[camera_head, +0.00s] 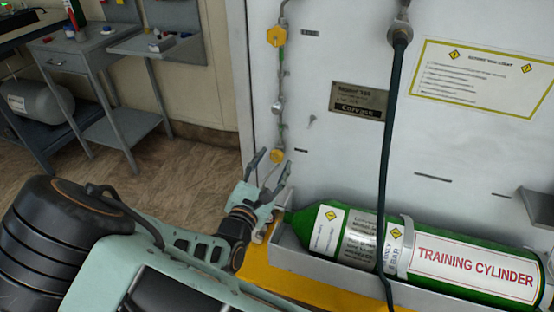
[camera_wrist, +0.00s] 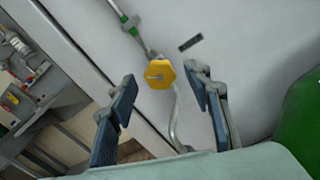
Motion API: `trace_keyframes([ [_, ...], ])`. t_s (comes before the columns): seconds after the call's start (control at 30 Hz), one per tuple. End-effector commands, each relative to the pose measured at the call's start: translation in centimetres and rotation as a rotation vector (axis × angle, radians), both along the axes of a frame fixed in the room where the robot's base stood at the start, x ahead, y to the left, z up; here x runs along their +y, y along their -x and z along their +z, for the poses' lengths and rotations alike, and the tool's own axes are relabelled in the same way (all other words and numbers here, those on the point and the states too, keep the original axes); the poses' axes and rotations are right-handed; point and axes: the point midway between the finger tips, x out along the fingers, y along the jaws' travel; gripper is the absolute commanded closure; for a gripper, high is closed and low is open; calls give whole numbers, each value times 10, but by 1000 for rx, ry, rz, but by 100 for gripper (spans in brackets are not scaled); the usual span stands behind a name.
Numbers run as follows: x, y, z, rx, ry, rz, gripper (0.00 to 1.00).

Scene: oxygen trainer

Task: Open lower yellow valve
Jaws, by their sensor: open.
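The lower yellow valve (camera_head: 277,155) is a small yellow knob on the pipe at the left of the white panel. My gripper (camera_head: 266,172) is just below and in front of it in the head view, with its fingers spread. In the wrist view the valve (camera_wrist: 160,75) is a yellow, many-sided knob seen face on, with a pale marking at its centre. It lies between the two open fingers of my gripper (camera_wrist: 160,88), toward their tips. No contact with either finger shows. The upper yellow valve (camera_head: 277,36) is higher on the same pipe.
A green training cylinder (camera_head: 340,235) lies in a tray at the lower right, close to my gripper. A dark hose (camera_head: 388,130) hangs down the panel (camera_head: 345,45). Grey workbenches (camera_head: 85,60) stand at the left, with bare floor (camera_head: 185,165) in front.

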Motion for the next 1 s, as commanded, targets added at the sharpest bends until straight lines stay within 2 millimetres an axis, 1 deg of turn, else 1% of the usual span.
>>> trace_keyframes([
  [0.03, -4, -8, -2, -1, 0, -3, 55],
  [0.1, -7, -16, -2, -1, -1, -1, 55],
  [0.2, -10, -25, -1, 0, -1, 0, 55],
  [0.33, -12, -30, 0, 0, 0, 0, 55],
  [0.57, -13, -31, 0, 0, 0, 0, 55],
  [0.67, -12, -31, 0, 0, 1, 0, 63],
  [0.97, -12, -31, 0, 1, 1, 1, 96],
  [1.0, -12, -31, 0, 1, 1, 1, 97],
])
